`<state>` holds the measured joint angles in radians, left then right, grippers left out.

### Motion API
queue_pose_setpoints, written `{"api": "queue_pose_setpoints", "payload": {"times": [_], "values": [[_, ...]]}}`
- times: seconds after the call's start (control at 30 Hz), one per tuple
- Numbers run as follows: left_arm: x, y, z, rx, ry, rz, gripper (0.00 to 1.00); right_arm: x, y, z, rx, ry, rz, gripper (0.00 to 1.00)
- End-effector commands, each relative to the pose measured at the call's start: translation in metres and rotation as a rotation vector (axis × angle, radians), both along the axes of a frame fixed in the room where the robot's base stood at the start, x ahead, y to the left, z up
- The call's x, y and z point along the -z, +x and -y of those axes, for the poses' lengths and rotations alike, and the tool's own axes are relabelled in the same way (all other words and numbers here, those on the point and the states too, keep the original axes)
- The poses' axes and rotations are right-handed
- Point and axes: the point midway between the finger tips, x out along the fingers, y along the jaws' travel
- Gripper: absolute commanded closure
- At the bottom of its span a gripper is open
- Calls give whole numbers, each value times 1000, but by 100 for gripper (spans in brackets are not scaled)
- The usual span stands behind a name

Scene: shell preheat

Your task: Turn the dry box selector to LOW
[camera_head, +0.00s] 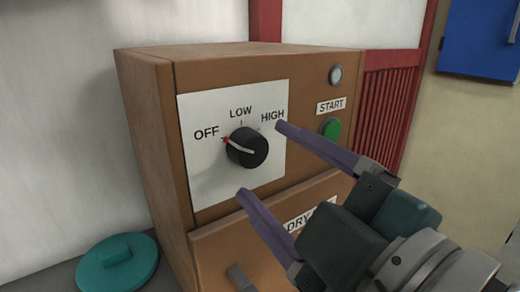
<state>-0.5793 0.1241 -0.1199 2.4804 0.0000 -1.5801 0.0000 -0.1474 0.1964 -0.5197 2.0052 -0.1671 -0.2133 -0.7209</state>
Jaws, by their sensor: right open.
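The brown dry box (150,130) stands in the middle of the head view. Its white dial plate (207,175) reads OFF, LOW and HIGH. The black selector knob (252,148) has a white pointer line with a red tip that points to OFF. My right gripper (262,159) comes in from the lower right with its two purple fingers apart. One fingertip is at the upper right of the knob, near HIGH, and the other is at its lower left. The gripper is open and holds nothing; I cannot tell whether either finger touches the knob. My left gripper is not in view.
A green START button (331,129) and a grey round lamp (336,75) are right of the dial plate. A drawer-like lower panel with a handle (240,279) sits below. A teal lid (118,265) lies at the lower left. A blue cabinet (480,40) hangs at the upper right.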

Motion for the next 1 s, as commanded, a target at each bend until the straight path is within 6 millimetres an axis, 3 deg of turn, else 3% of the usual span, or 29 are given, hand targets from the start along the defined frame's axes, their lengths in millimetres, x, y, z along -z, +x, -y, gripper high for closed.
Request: {"api": "queue_pose_setpoints", "payload": {"times": [0.2, 0.57, 1.0], "values": [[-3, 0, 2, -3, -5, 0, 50, -1, 25, -14, 0, 0, 0, 20], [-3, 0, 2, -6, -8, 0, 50, 0, 30, -17, -1, 0, -1, 20], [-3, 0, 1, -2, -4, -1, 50, 0, 29, -16, 0, -1, -1, 69]]}}
